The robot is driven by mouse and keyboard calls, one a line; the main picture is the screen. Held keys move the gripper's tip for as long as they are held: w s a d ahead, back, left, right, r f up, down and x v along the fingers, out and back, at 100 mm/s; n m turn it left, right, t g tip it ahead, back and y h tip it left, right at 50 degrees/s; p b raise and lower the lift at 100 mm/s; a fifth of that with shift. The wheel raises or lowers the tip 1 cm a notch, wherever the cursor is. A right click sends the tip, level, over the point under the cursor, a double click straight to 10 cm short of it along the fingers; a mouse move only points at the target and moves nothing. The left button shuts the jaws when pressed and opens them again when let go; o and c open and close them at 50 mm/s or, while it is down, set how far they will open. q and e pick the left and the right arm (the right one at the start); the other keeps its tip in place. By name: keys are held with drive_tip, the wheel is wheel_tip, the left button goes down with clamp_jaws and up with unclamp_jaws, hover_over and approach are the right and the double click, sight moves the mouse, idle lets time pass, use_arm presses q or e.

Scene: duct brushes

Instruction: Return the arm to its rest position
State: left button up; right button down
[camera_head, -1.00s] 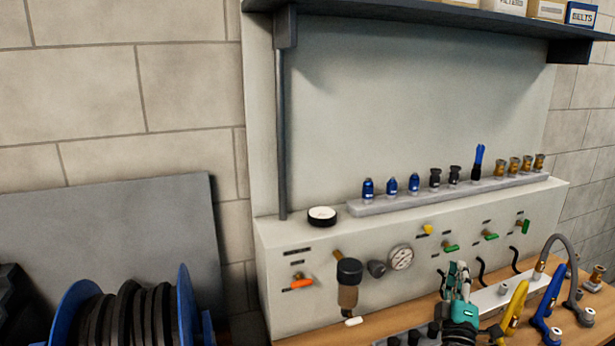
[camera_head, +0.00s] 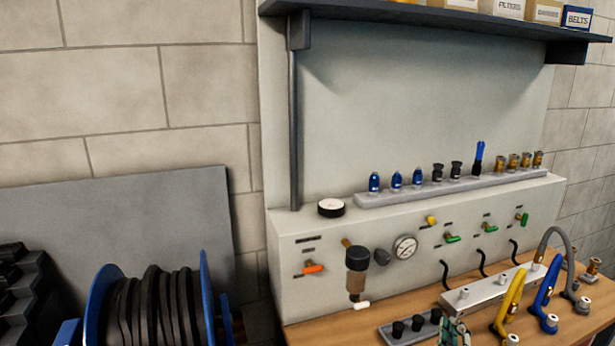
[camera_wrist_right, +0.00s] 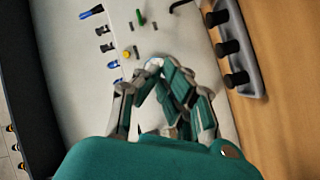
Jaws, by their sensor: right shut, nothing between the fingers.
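My right gripper (camera_head: 454,331) shows only in part at the bottom edge of the head view, in front of the bench and next to the grey block with black pegs. In the right wrist view my right gripper (camera_wrist_right: 152,68) has its teal and grey fingers drawn together with nothing between them. It is apart from the panel and the fittings behind it. My left gripper is in neither view.
A wooden bench (camera_head: 338,328) carries the grey peg block (camera_head: 400,333), a pale manifold (camera_head: 478,291), and yellow and blue hoses (camera_head: 543,295). The panel (camera_head: 300,290) has valves and a gauge. A hose reel (camera_head: 150,305) stands at left. A shelf (camera_head: 400,14) hangs above.

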drive_tip(key=s+a+f+g, duration=0.1)
drive_tip(key=s+f, duration=0.1)
drive_tip(key=s+a+f+m+g+y, duration=0.1)
drive_tip(key=s+f, duration=0.1)
drive_tip(key=s+a+f+g, duration=0.1)
drive_tip(key=s+f, duration=0.1)
drive_tip(key=s, duration=0.1)
drive_tip(key=shift+f+g+y, duration=0.15)
drive_tip(key=shift+g+y, duration=0.15)
drive_tip(key=shift+y, duration=0.1)
drive_tip(key=s+a+f+m+g+y, duration=0.1)
drive_tip(key=s+a+f+m+g, duration=0.15)
drive_tip(key=s, duration=0.65)
drive_tip(key=s+a+f+m+g+y, duration=0.1)
drive_tip(key=s+a+f+g, duration=0.2)
drive_tip(key=s, duration=0.6)
drive_tip(key=s+a+f+m+g, duration=0.15)
drive_tip(key=s+g, duration=0.25)
drive_tip(key=s, duration=0.5)
wheel_tip(320, 180, down, 28)
drive_tip(key=s+g, duration=0.2)
drive_tip(key=s+d+f, duration=0.2)
drive_tip(key=s+f, duration=1.2)
drive_tip(key=s, duration=0.2)
drive_tip(key=shift+f+g, duration=0.2)
drive_tip(key=shift+g, duration=0.25)
drive_tip(key=shift+s, duration=0.1)
